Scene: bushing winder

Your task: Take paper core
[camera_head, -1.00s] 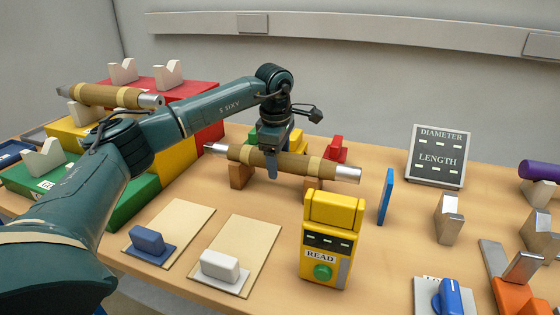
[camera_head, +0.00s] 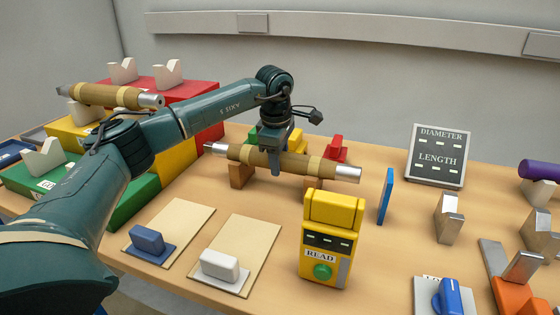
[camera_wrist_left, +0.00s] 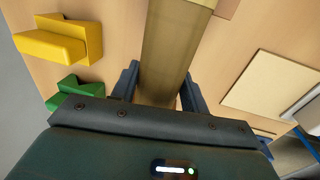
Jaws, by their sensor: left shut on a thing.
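A paper core (camera_head: 302,166), a brown roll with tan bands and silver metal ends, lies across two wooden supports (camera_head: 240,175) in the middle of the table. My left gripper (camera_head: 276,168) comes down over it from above, with its fingers shut on either side of it. The left wrist view shows the core (camera_wrist_left: 174,45) running between the two fingers (camera_wrist_left: 158,90). A second, similar core (camera_head: 108,96) lies on the holders at the back left, apart from the gripper. My right gripper is not in view.
A yellow READ device (camera_head: 330,240) stands in front of the core, with a blue upright plate (camera_head: 386,196) to its right. A DIAMETER/LENGTH board (camera_head: 438,156) stands behind. Stepped green, yellow and red blocks (camera_head: 206,130) fill the left. Two tan mats (camera_head: 245,250) lie in front.

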